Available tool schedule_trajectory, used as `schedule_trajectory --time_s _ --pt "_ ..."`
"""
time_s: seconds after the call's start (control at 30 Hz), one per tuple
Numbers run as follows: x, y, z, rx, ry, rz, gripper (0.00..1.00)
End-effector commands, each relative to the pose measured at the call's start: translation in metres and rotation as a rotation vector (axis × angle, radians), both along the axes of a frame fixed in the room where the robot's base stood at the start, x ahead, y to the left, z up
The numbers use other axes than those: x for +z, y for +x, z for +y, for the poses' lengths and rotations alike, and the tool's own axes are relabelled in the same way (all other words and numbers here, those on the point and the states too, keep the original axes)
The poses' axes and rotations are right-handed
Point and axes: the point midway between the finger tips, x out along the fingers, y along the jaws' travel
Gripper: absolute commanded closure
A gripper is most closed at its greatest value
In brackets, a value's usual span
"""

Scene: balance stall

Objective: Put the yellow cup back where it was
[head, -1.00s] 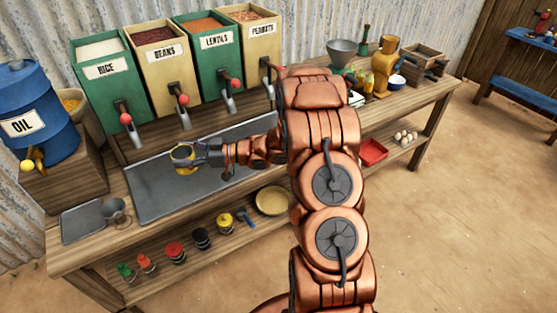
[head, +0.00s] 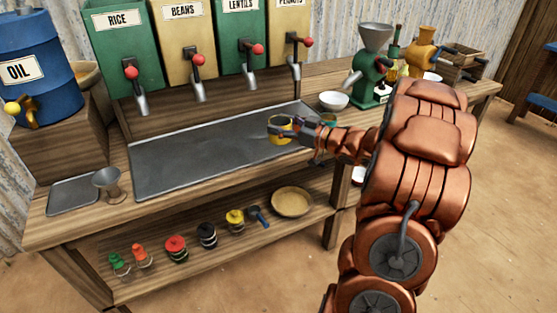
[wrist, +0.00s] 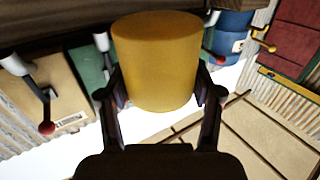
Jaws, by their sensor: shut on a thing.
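The yellow cup (head: 278,137) is held over the right part of the long grey metal tray (head: 190,158); whether its base touches the tray cannot be told. My gripper (head: 293,128) reaches in from the right and is shut on the cup's sides. In the wrist view the yellow cup (wrist: 157,62) fills the space between the two dark fingers of my gripper (wrist: 160,98). The inside of the cup is mostly hidden.
A white bowl (head: 334,101) and a partly hidden small green cup (head: 329,119) stand right of the tray, close to my wrist. A green grinder (head: 371,75) stands beyond. Dispensers with red-knobbed levers (head: 257,49) overhang the back. The tray's left and middle are clear.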

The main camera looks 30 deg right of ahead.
Motion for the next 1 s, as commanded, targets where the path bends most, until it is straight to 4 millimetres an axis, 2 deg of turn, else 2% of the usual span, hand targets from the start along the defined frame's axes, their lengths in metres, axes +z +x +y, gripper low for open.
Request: schedule_trajectory --time_s 0.03,0.1,0.3,0.5,0.73,1.0 --pt "-0.015 -0.006 -0.012 -0.03 -0.001 -0.003 0.74" --pt "-0.022 -0.014 -0.027 -0.066 0.0 -0.004 0.74" --pt "-0.036 -0.037 -0.064 -0.164 0.005 -0.011 0.74" --pt "-0.045 -0.056 -0.089 -0.233 0.012 -0.015 0.74" --pt "-0.045 -0.061 -0.098 -0.263 0.013 -0.018 0.74" --pt "-0.047 -0.026 -0.085 -0.259 0.014 -0.02 0.74"
